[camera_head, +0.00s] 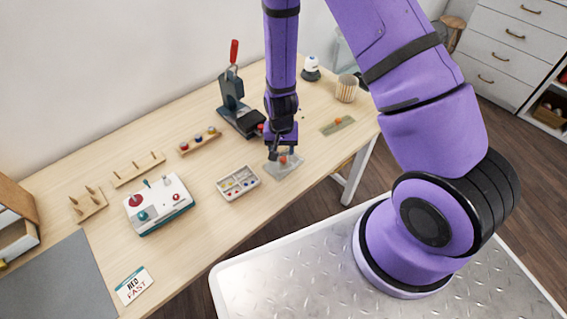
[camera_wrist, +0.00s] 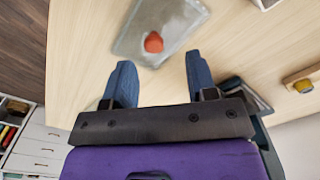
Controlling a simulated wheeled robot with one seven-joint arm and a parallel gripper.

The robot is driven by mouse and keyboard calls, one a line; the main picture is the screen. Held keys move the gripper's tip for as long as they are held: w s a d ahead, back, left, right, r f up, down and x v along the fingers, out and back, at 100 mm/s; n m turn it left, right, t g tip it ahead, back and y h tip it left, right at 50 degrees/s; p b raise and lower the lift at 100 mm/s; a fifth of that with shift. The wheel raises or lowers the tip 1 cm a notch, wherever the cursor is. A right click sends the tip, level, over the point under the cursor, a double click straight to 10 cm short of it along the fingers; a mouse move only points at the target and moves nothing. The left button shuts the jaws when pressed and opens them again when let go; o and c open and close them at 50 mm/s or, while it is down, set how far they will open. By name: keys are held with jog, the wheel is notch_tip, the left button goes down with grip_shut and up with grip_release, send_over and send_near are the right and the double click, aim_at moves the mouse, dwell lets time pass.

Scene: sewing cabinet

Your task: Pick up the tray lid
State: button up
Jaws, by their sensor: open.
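The tray lid (camera_head: 284,168) looks like a flat, translucent grey plate with an orange-red knob. It lies flat on the table, right of the white compartment tray (camera_head: 224,191). In the wrist view the lid (camera_wrist: 178,22) is at the top, with its knob (camera_wrist: 153,42) just beyond the fingertips. My gripper (camera_head: 281,150) is above the lid and partly hides it in the head view. In the wrist view my gripper (camera_wrist: 160,62) is open, with nothing between its two blue fingers.
A dark press with a red handle (camera_head: 234,52) stands behind my gripper. A green plate with an orange knob (camera_head: 346,124) lies to the right, near a striped cup (camera_head: 347,90). A white device (camera_head: 159,203) and wooden peg racks (camera_head: 139,170) stand left. The table's front edge is close.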

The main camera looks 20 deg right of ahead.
aim_at(283, 158)
jog(key=shift+s+d+f, duration=0.1)
jog(key=shift+d+f, duration=0.05)
jog(key=shift+f, duration=1.15)
jog(key=shift+s+d+f, duration=0.1)
jog(key=shift+f, duration=1.15)
jog(key=shift+c, duration=0.2)
grip_shut()
